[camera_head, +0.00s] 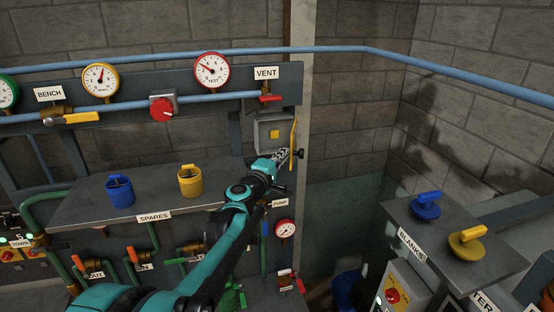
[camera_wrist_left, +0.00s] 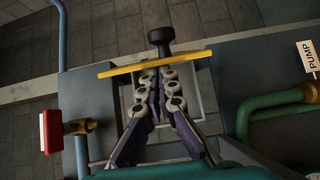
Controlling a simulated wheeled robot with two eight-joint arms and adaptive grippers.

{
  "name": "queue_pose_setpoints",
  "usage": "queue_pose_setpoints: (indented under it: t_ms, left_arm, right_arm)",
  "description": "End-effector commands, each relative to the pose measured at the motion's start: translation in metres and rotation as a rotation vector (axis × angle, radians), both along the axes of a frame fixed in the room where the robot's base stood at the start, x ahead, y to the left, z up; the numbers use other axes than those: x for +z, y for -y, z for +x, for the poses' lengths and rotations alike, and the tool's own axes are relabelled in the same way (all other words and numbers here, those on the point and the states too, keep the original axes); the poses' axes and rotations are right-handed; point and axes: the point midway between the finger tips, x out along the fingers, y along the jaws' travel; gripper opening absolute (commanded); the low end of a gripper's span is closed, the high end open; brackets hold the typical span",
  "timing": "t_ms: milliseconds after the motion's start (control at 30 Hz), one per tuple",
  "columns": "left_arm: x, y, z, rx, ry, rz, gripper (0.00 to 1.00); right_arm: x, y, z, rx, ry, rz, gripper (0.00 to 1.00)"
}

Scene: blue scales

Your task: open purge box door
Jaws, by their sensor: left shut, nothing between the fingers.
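The purge box (camera_head: 262,141) is a small grey box on the panel below the VENT label, with a yellow square inside it. Its yellow door (camera_head: 294,132) stands out from the box at the right side, seen nearly edge-on, with a black knob (camera_head: 299,154) on its outer face. The left wrist view shows the door (camera_wrist_left: 120,70) as a yellow strip with the knob (camera_wrist_left: 160,36) beyond it. My left gripper (camera_head: 284,156) is shut and empty, its fingertips (camera_wrist_left: 161,76) close against the door's inner side; I cannot tell if they touch. My right gripper is not in view.
A red-handled valve (camera_head: 266,97) sits above the box. Left of my arm, the SPARES shelf (camera_head: 140,200) holds a blue and a yellow cup. At right, the BLANKS table (camera_head: 460,268) carries blue and yellow handled discs. Open space lies right of the door.

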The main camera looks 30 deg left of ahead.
Motion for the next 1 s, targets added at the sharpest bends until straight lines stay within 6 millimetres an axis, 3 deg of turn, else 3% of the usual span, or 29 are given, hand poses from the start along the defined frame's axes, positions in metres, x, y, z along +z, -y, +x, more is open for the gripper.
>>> queue_pose_setpoints:
  t_ms: [500,1000]
  left_arm:
    - [-0.002,0.059,0.036,-0.015,0.0,0.0,0.0]
    - [0.0,0.081,0.063,-0.013,0.0,0.0,0.0]
  right_arm:
    - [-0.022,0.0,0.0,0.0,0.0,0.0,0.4]
    - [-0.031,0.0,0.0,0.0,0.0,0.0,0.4]
